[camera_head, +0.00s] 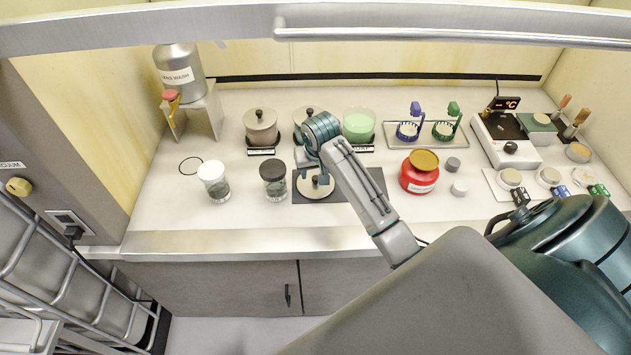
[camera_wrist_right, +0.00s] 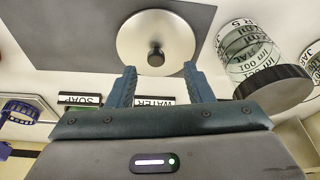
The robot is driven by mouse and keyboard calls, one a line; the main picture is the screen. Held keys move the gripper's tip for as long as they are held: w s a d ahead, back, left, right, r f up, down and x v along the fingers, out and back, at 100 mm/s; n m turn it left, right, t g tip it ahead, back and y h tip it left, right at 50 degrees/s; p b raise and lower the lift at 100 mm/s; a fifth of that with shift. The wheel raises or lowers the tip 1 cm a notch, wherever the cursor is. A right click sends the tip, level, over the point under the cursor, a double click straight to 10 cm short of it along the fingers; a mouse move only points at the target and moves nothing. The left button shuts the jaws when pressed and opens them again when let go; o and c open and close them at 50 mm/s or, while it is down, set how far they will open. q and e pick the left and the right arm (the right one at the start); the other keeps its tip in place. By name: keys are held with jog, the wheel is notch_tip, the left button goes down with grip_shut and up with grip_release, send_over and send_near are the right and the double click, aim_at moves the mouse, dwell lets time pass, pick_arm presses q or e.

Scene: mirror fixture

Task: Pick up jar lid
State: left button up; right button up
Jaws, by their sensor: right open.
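The jar lid (camera_wrist_right: 165,30), a round silvery disc with a small dark knob, lies knob up on a dark mat (camera_wrist_right: 75,30). In the head view, the lid (camera_head: 316,190) is at the front middle of the counter, partly hidden by my right arm. My right gripper (camera_wrist_right: 158,76) is open, with nothing between its fingers. In the wrist view its fingertips are just short of the knob, one toward each side of the lid. In the head view the right gripper (camera_head: 308,158) is above the mat's back part, largely hidden by its wrist. My left gripper is not in view.
A black-topped glass jar (camera_head: 273,180) stands close left of the mat, and a white-topped jar (camera_head: 213,180) farther left. A red jar (camera_head: 419,172) stands to the right. Behind are a knobbed canister (camera_head: 260,127) and a green soap jar (camera_head: 358,125). The counter's front strip is clear.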

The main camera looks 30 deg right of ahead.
aim_at(316, 177)
jog(key=x, duration=0.1)
jog(key=p+x, duration=0.2)
jog(key=x, duration=0.1)
jog(key=shift+d, duration=0.35)
jog(key=shift+w+f, duration=0.15)
jog(key=shift+f, duration=0.1)
grip_shut()
jog(key=shift+r, duration=0.1)
